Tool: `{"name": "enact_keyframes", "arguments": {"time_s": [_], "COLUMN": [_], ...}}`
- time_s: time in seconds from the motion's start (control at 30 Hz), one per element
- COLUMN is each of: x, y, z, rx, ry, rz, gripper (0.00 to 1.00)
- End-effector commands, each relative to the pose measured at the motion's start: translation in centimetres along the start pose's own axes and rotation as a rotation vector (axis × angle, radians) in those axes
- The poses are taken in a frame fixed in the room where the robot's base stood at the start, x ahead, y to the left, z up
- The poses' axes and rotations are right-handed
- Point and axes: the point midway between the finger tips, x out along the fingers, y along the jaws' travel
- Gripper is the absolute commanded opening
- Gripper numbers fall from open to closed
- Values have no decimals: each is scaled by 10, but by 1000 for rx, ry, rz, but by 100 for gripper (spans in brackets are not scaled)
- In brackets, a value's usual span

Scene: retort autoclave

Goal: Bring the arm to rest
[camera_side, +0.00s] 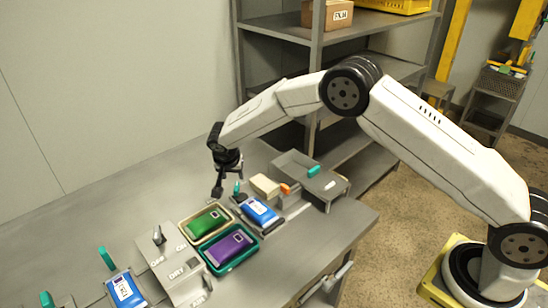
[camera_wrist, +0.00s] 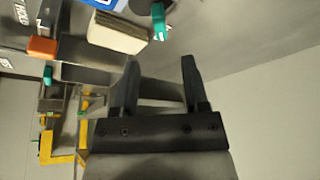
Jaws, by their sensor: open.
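My gripper (camera_side: 219,191) hangs over the back of the grey bench (camera_side: 335,222), fingers pointing down. In the wrist view my gripper (camera_wrist: 158,68) has its two dark fingers apart with nothing between them. In the side view it is behind the green pouch and left of the blue pouch. My white arm reaches in from the right with its elbow raised. A cream block (camera_side: 265,186) lies on the bench to the right of the gripper; it also shows in the wrist view (camera_wrist: 118,33), beyond the fingers.
A green pouch (camera_side: 206,222) and a purple pouch (camera_side: 230,247) lie in trays. A blue pouch (camera_side: 260,211) sits beside a green knob (camera_side: 237,187). A switch box (camera_side: 172,267) and another blue pouch (camera_side: 126,291) are at front left. A grey shelf (camera_side: 300,32) stands behind.

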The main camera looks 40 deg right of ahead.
Motion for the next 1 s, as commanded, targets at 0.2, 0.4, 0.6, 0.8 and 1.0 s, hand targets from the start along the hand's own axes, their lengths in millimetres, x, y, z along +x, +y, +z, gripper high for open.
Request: {"name": "enact_keyframes", "arguments": {"time_s": [0.2, 0.4, 0.6, 0.8, 1.0], "x": [-1, -10, -32, -60, -86], "y": [1, 11, 38, 78, 121], "z": [0, -2, -2, 4, 17], "rx": [-3, -39, -134, -254, -371], "ry": [-1, -19, -59, -104, -137], "rz": [-1, -7, -26, -59, -99], "gripper": [57, 57, 57, 57, 57]}}
